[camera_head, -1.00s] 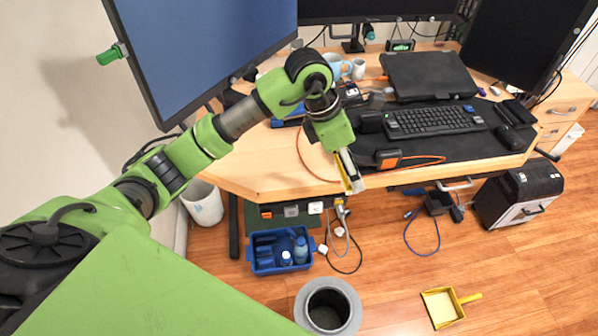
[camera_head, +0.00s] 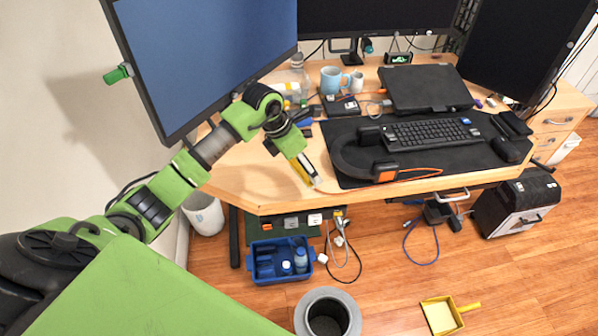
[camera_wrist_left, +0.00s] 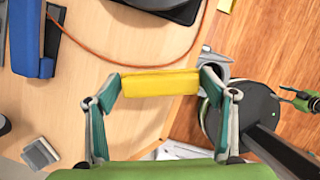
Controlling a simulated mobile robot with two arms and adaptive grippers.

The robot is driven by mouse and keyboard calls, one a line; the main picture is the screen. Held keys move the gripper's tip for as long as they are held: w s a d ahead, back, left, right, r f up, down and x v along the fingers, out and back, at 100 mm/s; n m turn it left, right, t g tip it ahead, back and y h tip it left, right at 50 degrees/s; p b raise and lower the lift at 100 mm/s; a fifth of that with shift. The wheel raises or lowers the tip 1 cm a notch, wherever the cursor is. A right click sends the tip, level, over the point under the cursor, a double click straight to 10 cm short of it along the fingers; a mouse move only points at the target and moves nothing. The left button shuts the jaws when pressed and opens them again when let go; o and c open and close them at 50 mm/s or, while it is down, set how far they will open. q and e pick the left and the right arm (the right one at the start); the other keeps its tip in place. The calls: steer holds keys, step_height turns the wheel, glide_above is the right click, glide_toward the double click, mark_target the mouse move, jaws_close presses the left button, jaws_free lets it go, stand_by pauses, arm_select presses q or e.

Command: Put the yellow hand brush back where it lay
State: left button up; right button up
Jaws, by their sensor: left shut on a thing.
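The yellow hand brush (camera_head: 303,171) is in my left gripper (camera_head: 308,163), above the front left part of the desk, near its edge. In the left wrist view the brush (camera_wrist_left: 160,82) is a yellow bar spanning the two fingers of the gripper (camera_wrist_left: 158,84), with desk wood behind it. The gripper is shut on it. Its bristles are hard to make out. A yellow dustpan (camera_head: 440,316) lies on the floor at the lower right, its handle pointing right.
The desk (camera_head: 240,180) holds black headphones (camera_head: 350,160), a keyboard (camera_head: 432,133), a blue mug (camera_head: 331,80) and a closed laptop (camera_head: 425,88). A blue crate (camera_head: 268,277) and a grey bin (camera_head: 300,312) stand on the floor. Bare wood lies left of the headphones.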

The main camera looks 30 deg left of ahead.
mark_target(296, 168)
arm_select(q)
steer(key=shift+w+a+f, duration=0.1)
steer(key=shift+a+f, duration=0.35)
steer(key=shift+f, duration=0.1)
steer(key=f, duration=0.2)
steer(key=f+p, duration=0.1)
steer(key=shift+a, duration=0.25)
steer(key=shift+f, duration=0.35)
steer(key=shift+f, duration=0.2)
steer(key=o, duration=1.4)
steer(key=shift+r, duration=0.1)
